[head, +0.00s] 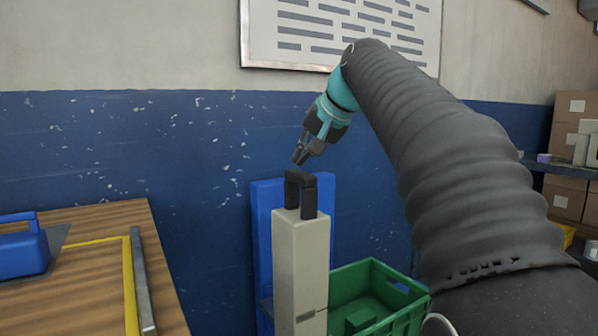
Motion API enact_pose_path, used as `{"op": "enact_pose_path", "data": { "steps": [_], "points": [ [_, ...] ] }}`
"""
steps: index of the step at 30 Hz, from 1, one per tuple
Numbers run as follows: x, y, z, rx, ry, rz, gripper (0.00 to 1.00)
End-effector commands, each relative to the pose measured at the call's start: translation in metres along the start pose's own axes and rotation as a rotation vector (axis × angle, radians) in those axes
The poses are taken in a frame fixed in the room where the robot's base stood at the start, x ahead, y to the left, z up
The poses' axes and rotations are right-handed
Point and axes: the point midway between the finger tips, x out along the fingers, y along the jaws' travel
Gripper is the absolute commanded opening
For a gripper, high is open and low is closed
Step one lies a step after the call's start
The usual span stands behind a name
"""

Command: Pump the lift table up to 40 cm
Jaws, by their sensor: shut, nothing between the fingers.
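My gripper (299,160) is shut and empty. It points down at the end of my dark, ribbed-sleeved arm. Its tips are just above a black handle (300,178) on top of a pale grey upright column (299,262); I cannot tell whether they touch it. A blue upright panel (262,232) stands behind the column. I cannot tell whether the column or panel belongs to the lift table. No table top, pump pedal or height scale can be made out.
A green crate (376,270) sits right of the column, partly hidden by my arm. At the left is a wooden worktop (100,265) with a blue case (22,250) and a grey bar (142,280). Cardboard boxes (567,195) fill shelves at the far right. The blue-painted wall (130,150) is close behind.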

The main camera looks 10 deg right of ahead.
Motion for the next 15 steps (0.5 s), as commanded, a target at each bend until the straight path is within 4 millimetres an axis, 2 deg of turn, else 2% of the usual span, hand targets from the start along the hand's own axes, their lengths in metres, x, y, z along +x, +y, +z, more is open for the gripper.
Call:
{"op": "enact_pose_path", "data": {
  "steps": [15],
  "points": [
    [-0.025,-0.019,-0.019,-0.001,0.002,-0.001,0.0]
  ]
}}
